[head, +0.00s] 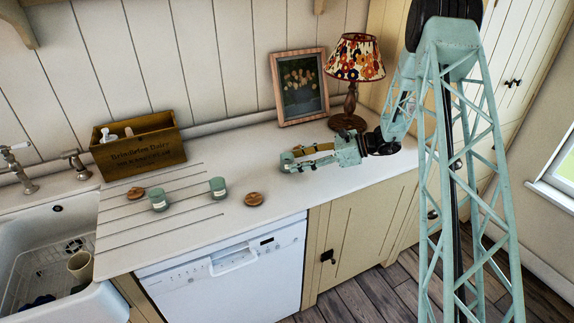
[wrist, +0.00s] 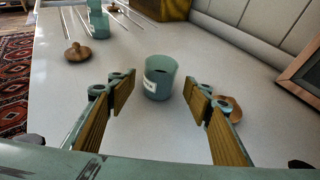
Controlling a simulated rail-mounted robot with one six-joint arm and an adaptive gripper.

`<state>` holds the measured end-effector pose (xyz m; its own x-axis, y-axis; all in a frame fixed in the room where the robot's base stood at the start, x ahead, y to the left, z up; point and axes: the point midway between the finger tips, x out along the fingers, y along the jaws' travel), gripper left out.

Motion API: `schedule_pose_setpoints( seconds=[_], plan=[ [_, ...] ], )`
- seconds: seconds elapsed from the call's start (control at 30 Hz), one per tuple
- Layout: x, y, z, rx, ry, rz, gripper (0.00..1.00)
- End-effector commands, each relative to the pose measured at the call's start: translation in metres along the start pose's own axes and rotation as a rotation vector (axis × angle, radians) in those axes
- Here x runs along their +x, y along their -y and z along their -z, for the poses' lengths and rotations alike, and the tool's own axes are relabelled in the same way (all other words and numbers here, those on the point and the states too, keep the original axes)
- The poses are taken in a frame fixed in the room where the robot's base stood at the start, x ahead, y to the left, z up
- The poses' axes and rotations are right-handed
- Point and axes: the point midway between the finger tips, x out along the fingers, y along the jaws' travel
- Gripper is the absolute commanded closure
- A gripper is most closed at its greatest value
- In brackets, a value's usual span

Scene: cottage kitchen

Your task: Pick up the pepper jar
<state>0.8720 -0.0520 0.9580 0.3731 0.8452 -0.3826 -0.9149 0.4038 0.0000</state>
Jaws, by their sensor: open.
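A small teal jar (wrist: 158,78) with a white label stands upright and lidless on the counter, dark inside. Its label is too small to read. In the head view this jar (head: 286,162) is partly hidden by my gripper (head: 297,160). In the wrist view the open fingers of my gripper (wrist: 156,92) are on either side of the jar and slightly short of it, with gaps on both sides. Two similar teal jars, the middle one (head: 218,187) and the left one (head: 158,199), stand farther left. I cannot read which jar is pepper.
A wooden lid (wrist: 229,106) lies beside the right finger. Other lids (head: 254,199) and (head: 136,193) lie on the counter (head: 300,195). A wooden box (head: 139,142), a picture frame (head: 299,86) and a lamp (head: 354,70) stand along the wall. A sink (head: 55,225) is at left.

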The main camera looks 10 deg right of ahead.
Motion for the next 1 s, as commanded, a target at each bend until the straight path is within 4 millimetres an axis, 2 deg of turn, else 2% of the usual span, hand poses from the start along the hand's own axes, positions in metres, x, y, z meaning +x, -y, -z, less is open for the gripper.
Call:
schedule_pose_setpoints(
  seconds=[0.53,1.0],
  plan=[
    [0.046,-0.001,0.0,0.0,0.0,-0.001,0.54],
    [0.051,-0.001,0.0,0.0,0.0,0.0,0.54]
  ],
)
